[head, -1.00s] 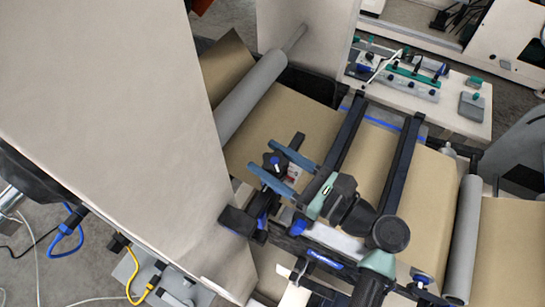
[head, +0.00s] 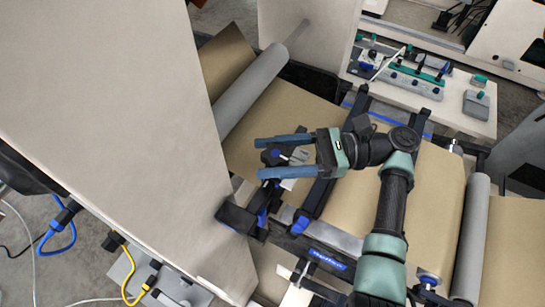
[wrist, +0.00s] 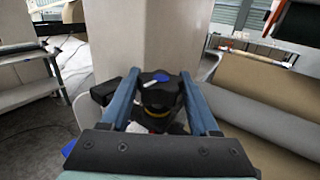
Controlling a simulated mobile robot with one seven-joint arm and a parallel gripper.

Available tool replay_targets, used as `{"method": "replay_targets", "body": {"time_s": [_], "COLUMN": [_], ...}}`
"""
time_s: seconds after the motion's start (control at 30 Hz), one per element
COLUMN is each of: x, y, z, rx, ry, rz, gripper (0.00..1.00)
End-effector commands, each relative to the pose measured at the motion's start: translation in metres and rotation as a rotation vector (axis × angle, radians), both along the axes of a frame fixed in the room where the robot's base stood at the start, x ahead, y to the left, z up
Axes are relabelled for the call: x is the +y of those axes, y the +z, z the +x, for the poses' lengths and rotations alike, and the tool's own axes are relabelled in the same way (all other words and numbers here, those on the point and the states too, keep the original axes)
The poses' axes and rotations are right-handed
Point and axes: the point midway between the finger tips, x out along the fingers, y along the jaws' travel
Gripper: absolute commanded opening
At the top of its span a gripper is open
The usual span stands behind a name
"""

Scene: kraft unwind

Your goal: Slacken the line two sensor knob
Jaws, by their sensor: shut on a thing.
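The sensor knob (head: 271,157) is black with a blue centre and sits on a dark bracket beside the brown paper web in the head view. It also shows in the wrist view (wrist: 160,92), between the two blue fingers, with a white mark on its top. My gripper (head: 262,158) reaches it from the right, fingers pointing left, one finger on each side of the knob. My gripper in the wrist view (wrist: 160,80) is shut on the knob. The knob's lower part is partly hidden by the fingers and gripper body. I cannot read any label for line two.
A large pale panel (head: 110,120) stands close left of the knob. Dark rails (head: 345,135) and grey rollers (head: 250,90) cross the brown web (head: 290,105). Blue and yellow cables hang at lower left.

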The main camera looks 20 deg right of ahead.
Motion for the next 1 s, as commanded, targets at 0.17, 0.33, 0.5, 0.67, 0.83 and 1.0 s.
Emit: {"method": "replay_targets", "body": {"time_s": [0.17,0.33,0.5,0.67,0.83,1.0], "x": [-0.0007,-0.0006,-0.0003,0.0002,0.0009,0.0012], "y": [-0.0146,-0.0162,-0.0153,-0.0135,-0.0110,-0.0087], "z": [-0.0027,-0.0029,-0.0030,-0.0033,-0.0036,-0.0039], "rx": [0.017,0.017,0.017,0.018,0.018,0.017], "ry": [0.103,0.188,0.260,0.309,0.342,0.357], "rz": [-0.010,-0.012,-0.012,-0.011,-0.011,-0.008], "gripper": [0.06,0.06,0.06,0.06,0.06,0.06]}}
